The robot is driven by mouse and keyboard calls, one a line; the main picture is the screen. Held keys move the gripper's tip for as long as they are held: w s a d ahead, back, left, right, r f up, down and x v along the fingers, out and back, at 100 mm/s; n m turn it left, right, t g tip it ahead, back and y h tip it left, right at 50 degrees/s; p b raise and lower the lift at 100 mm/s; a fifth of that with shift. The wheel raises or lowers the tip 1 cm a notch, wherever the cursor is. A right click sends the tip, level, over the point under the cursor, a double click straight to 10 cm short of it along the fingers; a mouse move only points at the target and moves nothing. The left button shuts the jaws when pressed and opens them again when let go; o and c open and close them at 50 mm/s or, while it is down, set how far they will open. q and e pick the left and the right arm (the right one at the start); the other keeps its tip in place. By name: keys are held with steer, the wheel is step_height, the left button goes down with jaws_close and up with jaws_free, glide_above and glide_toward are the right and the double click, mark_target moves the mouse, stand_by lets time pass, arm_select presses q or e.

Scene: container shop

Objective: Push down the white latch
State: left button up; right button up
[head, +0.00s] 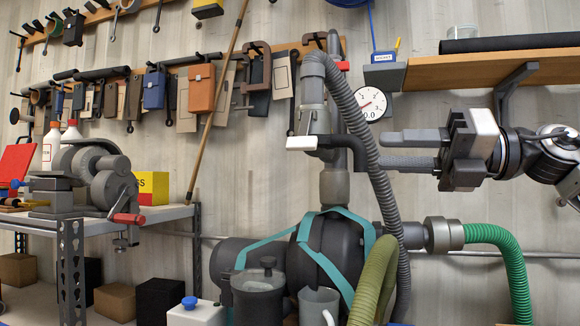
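The white latch (301,143) is a short pale lever that sticks out to the left from the dark fitting on the upright grey pipe, near the middle of the head view. It looks roughly level. My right gripper (384,149) comes in from the right at about the latch's height, with its fingers pointing left. The fingers are apart with a narrow gap and nothing visible between them. The grey hose passes between the fingertips and the latch in the picture, and the gripper is clear of the latch. My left gripper is not in view.
A ribbed grey hose (365,130) arches down beside the pipe. A wooden shelf (480,71) sits above my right arm, and a round gauge (371,103) hangs near the fingers. A metal workbench (100,226) with a grinder stands left. A wooden pole (216,103) leans on the wall.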

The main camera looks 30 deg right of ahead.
mark_target(302, 137)
steer(key=shift+h, duration=0.4)
steer(key=p+x, duration=0.4)
steer(key=r+p+x, duration=0.1)
steer(key=p+x, duration=0.2)
steer(key=x, duration=0.1)
steer(key=r+p+x, duration=0.1)
steer(key=p+x, duration=0.3)
steer(key=shift+a+r+p, duration=0.1)
steer(key=shift+a+p, duration=0.2)
steer(key=shift+a, duration=0.05)
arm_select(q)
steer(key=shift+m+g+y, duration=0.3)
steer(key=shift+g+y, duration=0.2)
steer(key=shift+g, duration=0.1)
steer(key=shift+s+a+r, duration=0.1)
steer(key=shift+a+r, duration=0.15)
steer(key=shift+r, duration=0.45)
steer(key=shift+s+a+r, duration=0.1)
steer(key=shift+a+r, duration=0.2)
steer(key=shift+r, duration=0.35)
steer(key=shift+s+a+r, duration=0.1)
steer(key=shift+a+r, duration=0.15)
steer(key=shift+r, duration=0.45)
arm_select(e)
steer(key=shift+w+a+f, duration=0.2)
steer(key=shift+w+a, duration=0.15)
steer(key=shift+a, duration=0.05)
jaws_close()
